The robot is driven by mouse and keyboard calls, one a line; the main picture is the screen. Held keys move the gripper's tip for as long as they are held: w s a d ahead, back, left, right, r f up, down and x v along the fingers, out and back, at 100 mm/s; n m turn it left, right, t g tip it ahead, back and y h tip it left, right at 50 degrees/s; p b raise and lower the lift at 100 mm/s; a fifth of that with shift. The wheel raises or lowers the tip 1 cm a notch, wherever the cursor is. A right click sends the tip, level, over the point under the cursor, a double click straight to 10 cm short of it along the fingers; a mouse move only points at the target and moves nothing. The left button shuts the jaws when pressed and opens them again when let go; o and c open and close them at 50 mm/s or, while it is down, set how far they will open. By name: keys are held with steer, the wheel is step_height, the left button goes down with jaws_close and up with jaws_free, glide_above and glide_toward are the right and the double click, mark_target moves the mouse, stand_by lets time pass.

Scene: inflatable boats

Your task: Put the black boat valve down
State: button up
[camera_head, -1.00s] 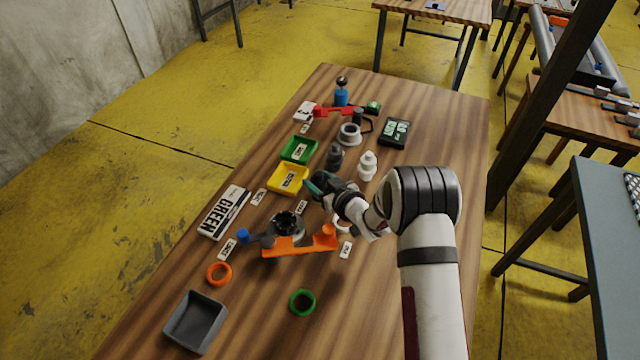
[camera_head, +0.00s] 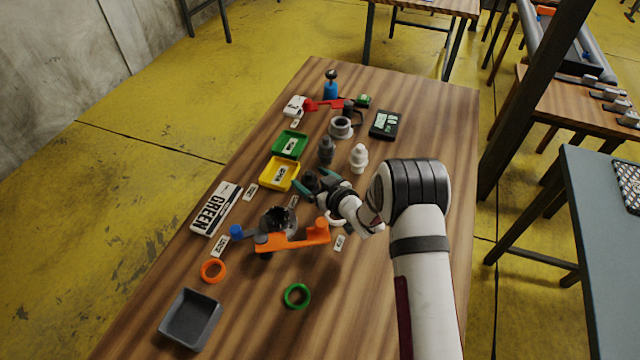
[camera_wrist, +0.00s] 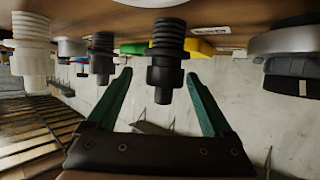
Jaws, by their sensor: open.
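The black boat valve (camera_wrist: 165,62) stands between the two fingers of my gripper (camera_wrist: 160,76) in the wrist view, where the tabletop is along the upper edge. My gripper is open, with a gap showing on each side of the valve. In the head view the black valve (camera_head: 310,181) shows as a small dark shape between the teal fingers of my gripper (camera_head: 314,182), in front of the yellow tray (camera_head: 267,183). Its base is partly hidden there.
A dark grey valve (camera_head: 326,152) and a white valve (camera_head: 359,158) stand just behind my gripper. The orange part (camera_head: 292,239) and a dark round fitting (camera_head: 279,219) are close at the front left. A green ring (camera_head: 297,296) and grey tray (camera_head: 190,320) lie nearer; the right side is clear.

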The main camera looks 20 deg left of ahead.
steer(key=v, duration=1.1)
steer(key=shift+r, duration=0.15)
steer(key=shift+w+d+r, duration=0.1)
steer(key=shift+d+r, duration=0.1)
steer(key=shift+d, duration=0.15)
steer(key=w+d+r+m+h, duration=0.2)
steer(key=d+r+m+h, duration=0.25)
steer(key=d, duration=0.35)
steer(key=s+d+r+m+g+h, duration=0.1)
steer(key=s+d+r+m+h, duration=0.1)
steer(key=s+d+h, duration=0.3)
steer(key=s+d+r+m+g+h, duration=0.1)
steer(key=s+d+r+m, duration=0.15)
steer(key=d, duration=0.45)
steer(key=s+r+m+g, duration=0.2)
steer(key=s+m+g, duration=0.1)
steer(key=s, duration=1)
steer(key=s+r+m+g+y, duration=0.1)
steer(key=s+r+m+g, duration=0.1)
steer(key=s, duration=1)
steer(key=shift+s+m+g, duration=0.4)
steer(key=shift+m+g, duration=0.4)
steer(key=shift+m, duration=0.2)
